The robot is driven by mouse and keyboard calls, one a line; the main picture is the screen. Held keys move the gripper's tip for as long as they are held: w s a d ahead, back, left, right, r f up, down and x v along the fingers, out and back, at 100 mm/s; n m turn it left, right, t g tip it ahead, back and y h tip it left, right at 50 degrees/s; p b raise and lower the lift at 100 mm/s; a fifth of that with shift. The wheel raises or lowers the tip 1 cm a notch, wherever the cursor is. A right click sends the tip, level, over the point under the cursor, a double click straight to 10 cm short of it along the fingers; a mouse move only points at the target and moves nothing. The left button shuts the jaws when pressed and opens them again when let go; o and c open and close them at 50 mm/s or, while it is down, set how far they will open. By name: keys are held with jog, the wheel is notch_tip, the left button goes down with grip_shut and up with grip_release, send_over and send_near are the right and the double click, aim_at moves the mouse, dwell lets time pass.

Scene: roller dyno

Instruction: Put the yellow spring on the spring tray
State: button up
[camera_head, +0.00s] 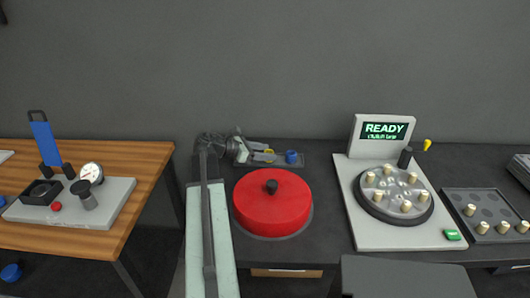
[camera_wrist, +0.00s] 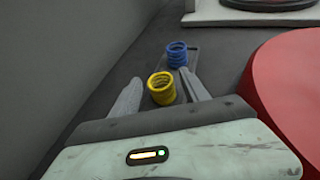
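The yellow spring (camera_wrist: 162,88) stands upright between the two fingers of my gripper (camera_wrist: 160,77) in the wrist view, with a gap visible on each side. My gripper is open around it. In the head view the yellow spring (camera_head: 268,151) is partly hidden by my gripper (camera_head: 270,154). The grey spring tray (camera_wrist: 190,57) lies under and beyond the springs; it also shows in the head view (camera_head: 301,163). The yellow spring appears to be at its near end, but its base contact is unclear. A blue spring (camera_wrist: 177,53) stands farther along the tray.
A large red round lid (camera_head: 272,205) with a black knob is close to the right of the tray. A white READY machine (camera_head: 395,240) stands farther right, with a dark tray of pegs (camera_head: 475,198) beyond. A wooden table (camera_head: 145,165) is at left. The wall is behind.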

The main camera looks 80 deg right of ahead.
jog(key=shift+r, duration=0.2)
jog(key=p+v, duration=0.5)
jog(key=v, duration=0.6)
jog(key=shift+w+a+r, duration=0.1)
jog(key=shift+r, duration=0.05)
jog(key=shift+w+a, duration=0.2)
jog(key=shift+w, duration=0.1)
jog(key=shift+r, duration=0.1)
